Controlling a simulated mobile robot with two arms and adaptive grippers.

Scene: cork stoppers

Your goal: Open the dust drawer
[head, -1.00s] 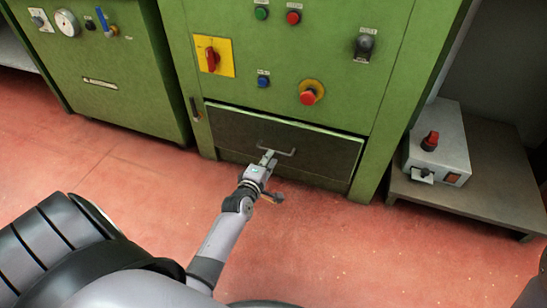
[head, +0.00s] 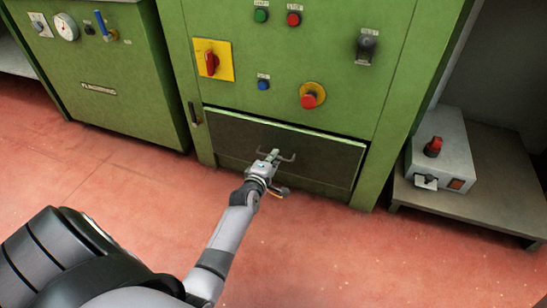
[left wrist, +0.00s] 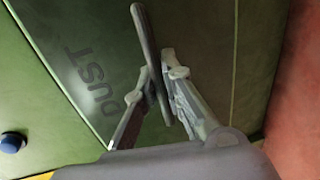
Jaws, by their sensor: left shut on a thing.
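The dust drawer (head: 318,165) is a dark panel low in the green machine, with the word DUST (left wrist: 90,80) beside it in the left wrist view. Its top edge appears close to the machine's front; I cannot tell a clear gap. A grey bar handle (head: 289,156) is on its front and also shows in the left wrist view (left wrist: 146,35). My left gripper (head: 270,158) is at the handle, and its fingers (left wrist: 160,85) are closed around the bar. My right gripper is not in view.
Above the drawer are a red stop button (head: 312,95), a blue button (head: 263,85) and a red-yellow switch (head: 212,60). A grey control box (head: 440,150) sits on a low table (head: 480,205) at right. The red floor (head: 330,250) before the drawer is clear.

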